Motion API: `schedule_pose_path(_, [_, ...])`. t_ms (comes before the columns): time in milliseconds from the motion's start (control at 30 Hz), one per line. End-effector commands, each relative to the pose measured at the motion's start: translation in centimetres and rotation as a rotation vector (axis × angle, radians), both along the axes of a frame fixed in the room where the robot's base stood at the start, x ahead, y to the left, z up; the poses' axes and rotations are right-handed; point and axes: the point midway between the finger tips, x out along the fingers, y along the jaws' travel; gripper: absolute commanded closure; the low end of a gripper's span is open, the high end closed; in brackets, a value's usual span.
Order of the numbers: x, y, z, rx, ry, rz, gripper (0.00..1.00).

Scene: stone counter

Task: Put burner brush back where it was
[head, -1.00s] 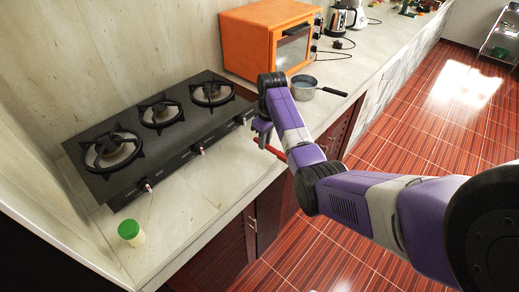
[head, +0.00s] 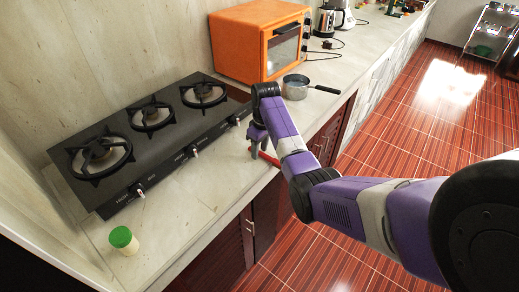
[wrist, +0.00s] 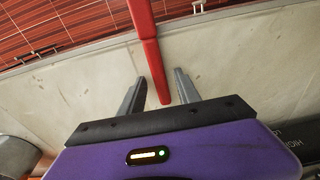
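The burner brush, a long red-handled tool, lies at the front edge of the counter, its red part (head: 264,157) showing beside my gripper in the head view. In the wrist view the red handle (wrist: 152,60) runs from the top down between my two grey fingers. My gripper (wrist: 158,75) is open, with a gap on each side of the handle. In the head view my gripper (head: 257,150) points down at the counter edge, and it partly hides the brush. The brush head cannot be made out.
A black three-burner stove (head: 150,135) stands left of my gripper. A green-lidded jar (head: 123,240) is at the near left. A grey saucepan (head: 297,88) and an orange oven (head: 245,45) stand behind. The counter strip (head: 205,190) before the stove is clear.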

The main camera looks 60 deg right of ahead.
Motion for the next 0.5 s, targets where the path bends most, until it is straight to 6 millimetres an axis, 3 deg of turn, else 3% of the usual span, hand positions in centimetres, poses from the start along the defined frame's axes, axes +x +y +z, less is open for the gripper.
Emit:
schedule_pose_path(333, [0.0,0.0,0.7,0.0,-0.001,0.0,0.61])
schedule_pose_path(500, [-0.2,0.0,3.2,-0.004,-0.003,0.001,0.61])
